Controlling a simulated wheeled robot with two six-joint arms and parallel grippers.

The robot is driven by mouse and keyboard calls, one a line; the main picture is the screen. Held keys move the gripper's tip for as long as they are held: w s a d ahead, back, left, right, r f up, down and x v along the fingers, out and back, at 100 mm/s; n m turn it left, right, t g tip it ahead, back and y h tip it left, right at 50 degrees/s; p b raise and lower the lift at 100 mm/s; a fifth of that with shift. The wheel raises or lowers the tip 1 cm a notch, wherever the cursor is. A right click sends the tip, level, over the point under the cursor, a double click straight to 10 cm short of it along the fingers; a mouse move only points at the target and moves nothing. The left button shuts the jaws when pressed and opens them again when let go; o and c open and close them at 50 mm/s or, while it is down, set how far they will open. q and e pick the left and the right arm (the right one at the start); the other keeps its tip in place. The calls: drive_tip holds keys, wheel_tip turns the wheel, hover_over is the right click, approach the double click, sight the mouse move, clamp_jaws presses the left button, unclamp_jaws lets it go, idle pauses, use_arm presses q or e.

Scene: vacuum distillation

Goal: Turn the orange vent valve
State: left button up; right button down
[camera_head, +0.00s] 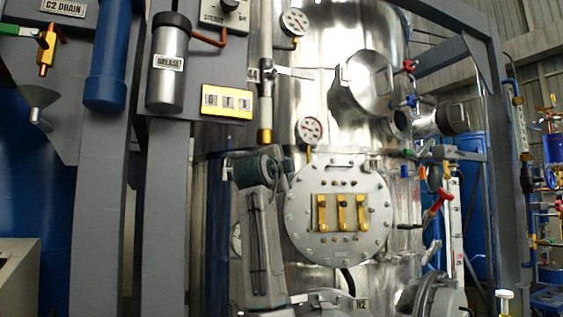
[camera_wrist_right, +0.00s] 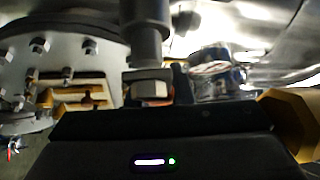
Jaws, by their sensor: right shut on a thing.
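In the right wrist view my right gripper (camera_wrist_right: 153,100) is shut, its dark fingers on either side of a small part with an orange tint. I take this part to be the handle of the orange vent valve (camera_wrist_right: 153,90). A pale, block-shaped end sits over it, just below a thick grey vertical rod. The fingers hide most of the handle, so its turn angle cannot be read. In the head view I cannot make out the gripper or the valve clearly. My left gripper is in neither view.
A round bolted flange (camera_head: 296,221) with yellow sight bars is on the shiny tank (camera_head: 330,110). It also shows in the wrist view (camera_wrist_right: 60,60). A brass-coloured part (camera_wrist_right: 292,122) is close on the gripper's right. A red handle (camera_head: 438,205) and thin pipes crowd the tank's right side.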

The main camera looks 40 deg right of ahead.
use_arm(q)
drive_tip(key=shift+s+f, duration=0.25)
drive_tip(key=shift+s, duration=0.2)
use_arm(e)
drive_tip(key=shift+d+f+m+g+y, duration=0.15)
drive_tip(key=shift+f+m+g+y, duration=0.75)
drive_tip(key=shift+f+m, duration=0.35)
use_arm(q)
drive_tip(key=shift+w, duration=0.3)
use_arm(e)
drive_tip(key=shift+f, duration=0.1)
drive_tip(key=c, duration=1.3)
unclamp_jaws()
drive_tip(key=shift+s, duration=0.1)
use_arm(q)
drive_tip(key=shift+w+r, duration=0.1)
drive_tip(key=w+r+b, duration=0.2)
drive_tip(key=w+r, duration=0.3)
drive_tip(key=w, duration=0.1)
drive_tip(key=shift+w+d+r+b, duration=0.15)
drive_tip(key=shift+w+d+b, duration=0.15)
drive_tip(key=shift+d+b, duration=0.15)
use_arm(e)
drive_tip(key=v, duration=1)
drive_tip(key=shift+s+a, duration=0.25)
drive_tip(key=shift+a, duration=0.05)
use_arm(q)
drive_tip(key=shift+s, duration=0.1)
